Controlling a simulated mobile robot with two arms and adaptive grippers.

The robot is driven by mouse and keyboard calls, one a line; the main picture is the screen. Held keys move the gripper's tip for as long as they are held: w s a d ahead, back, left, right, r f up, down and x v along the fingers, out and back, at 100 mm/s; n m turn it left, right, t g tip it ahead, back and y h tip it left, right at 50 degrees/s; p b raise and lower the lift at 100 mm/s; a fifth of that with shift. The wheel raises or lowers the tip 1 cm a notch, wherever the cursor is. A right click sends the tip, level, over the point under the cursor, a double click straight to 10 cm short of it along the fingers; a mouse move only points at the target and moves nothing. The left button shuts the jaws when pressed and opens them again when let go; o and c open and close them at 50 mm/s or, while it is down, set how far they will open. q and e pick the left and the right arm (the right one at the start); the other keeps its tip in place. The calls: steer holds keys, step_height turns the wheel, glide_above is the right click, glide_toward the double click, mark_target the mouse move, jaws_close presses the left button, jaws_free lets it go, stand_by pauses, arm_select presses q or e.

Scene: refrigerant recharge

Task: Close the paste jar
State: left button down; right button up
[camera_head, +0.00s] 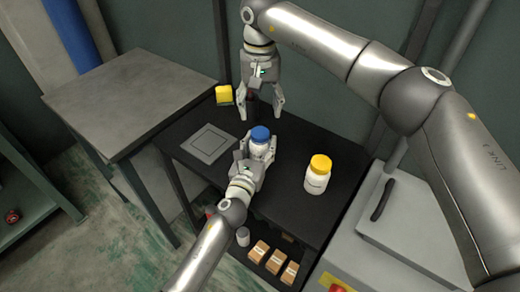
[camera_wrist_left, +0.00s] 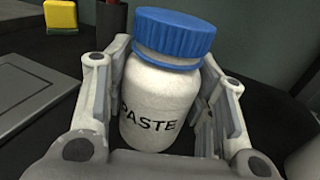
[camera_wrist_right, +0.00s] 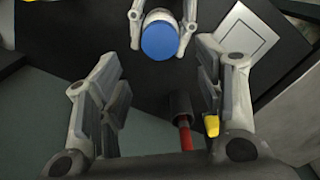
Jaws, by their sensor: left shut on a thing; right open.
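The paste jar (camera_wrist_left: 155,112) is white, marked PASTE, and stands upright between the fingers of my left gripper (camera_wrist_left: 165,85), which is shut on its body. Its blue lid (camera_wrist_left: 174,33) sits on top, with some white neck showing below the rim; I cannot tell if it is screwed tight. In the head view the blue lid (camera_head: 261,134) and jar (camera_head: 261,150) are over the black table. My right gripper (camera_head: 261,114) is open and empty, pointing down behind the jar. In the right wrist view the blue lid (camera_wrist_right: 159,40) lies beyond its open fingers (camera_wrist_right: 160,65).
A white jar with a yellow lid (camera_head: 318,175) stands to the right on the black table (camera_head: 290,200). A grey square plate (camera_head: 209,144) lies left. A yellow sponge (camera_head: 224,95) and a dark tool with a red part (camera_wrist_right: 184,120) are at the back. Boxes (camera_head: 275,261) sit below.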

mark_target(260, 132)
steer(key=shift+n, duration=0.3)
steer(key=shift+f, duration=0.1)
steer(key=shift+f, duration=3.95)
